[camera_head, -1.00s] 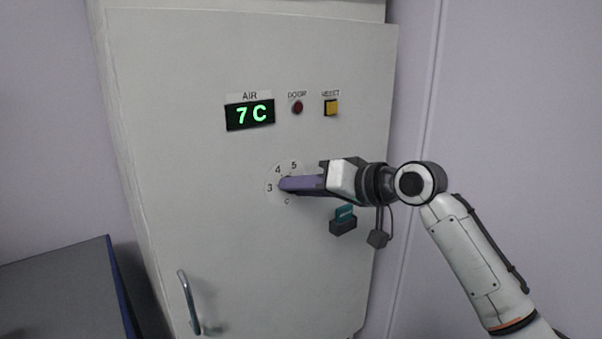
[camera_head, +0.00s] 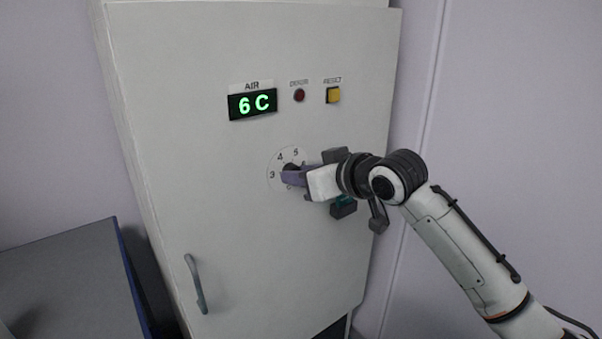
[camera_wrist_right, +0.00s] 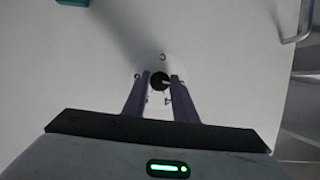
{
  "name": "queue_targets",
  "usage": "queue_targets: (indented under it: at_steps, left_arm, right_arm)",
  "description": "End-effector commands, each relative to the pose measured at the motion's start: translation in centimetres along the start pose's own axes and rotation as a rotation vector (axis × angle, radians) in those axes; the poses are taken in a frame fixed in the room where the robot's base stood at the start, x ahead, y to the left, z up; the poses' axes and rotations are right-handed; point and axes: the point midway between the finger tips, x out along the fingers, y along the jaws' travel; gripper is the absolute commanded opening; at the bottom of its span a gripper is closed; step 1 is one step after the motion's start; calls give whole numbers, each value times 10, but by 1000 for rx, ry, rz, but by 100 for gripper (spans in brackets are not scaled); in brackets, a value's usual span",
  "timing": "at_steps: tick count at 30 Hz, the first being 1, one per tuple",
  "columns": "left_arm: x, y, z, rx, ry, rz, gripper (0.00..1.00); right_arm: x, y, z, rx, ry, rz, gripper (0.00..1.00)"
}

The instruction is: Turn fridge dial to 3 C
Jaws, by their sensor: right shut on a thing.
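The fridge dial (camera_head: 289,167) is a small dark knob on a pale round scale, on the fridge front (camera_head: 210,200). The numbers 3, 4 and 5 show on the scale; its right side is hidden behind my gripper. My right gripper (camera_head: 287,175) is at the dial with its purple fingers shut on the knob. In the right wrist view the dark knob (camera_wrist_right: 159,81) sits between the two fingertips. The green AIR display (camera_head: 253,104) reads 6 C. My left gripper is not in view.
A door handle (camera_head: 195,284) is at lower left, and a grey-topped table (camera_head: 70,280) stands left of the fridge.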

Motion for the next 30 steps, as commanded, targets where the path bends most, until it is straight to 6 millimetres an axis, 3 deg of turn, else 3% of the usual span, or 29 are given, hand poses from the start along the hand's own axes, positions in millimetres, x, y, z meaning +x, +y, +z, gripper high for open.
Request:
queue_targets:
  at_steps: [11, 12, 15, 25, 30]
  left_arm:
    - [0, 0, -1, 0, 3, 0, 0]
    - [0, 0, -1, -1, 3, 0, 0]
    - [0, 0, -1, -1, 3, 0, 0]
    - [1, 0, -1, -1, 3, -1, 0]
    - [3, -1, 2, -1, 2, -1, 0]
  right_arm:
    - [0, 0, -2, -8, 4, 4, 3]
    - [0, 0, -2, -8, 4, 4, 27]
    - [0, 0, -2, -8, 3, 3, 44]
    - [-2, 0, 0, -6, 2, 2, 44]
    - [-19, 0, 0, -6, 3, 2, 44]
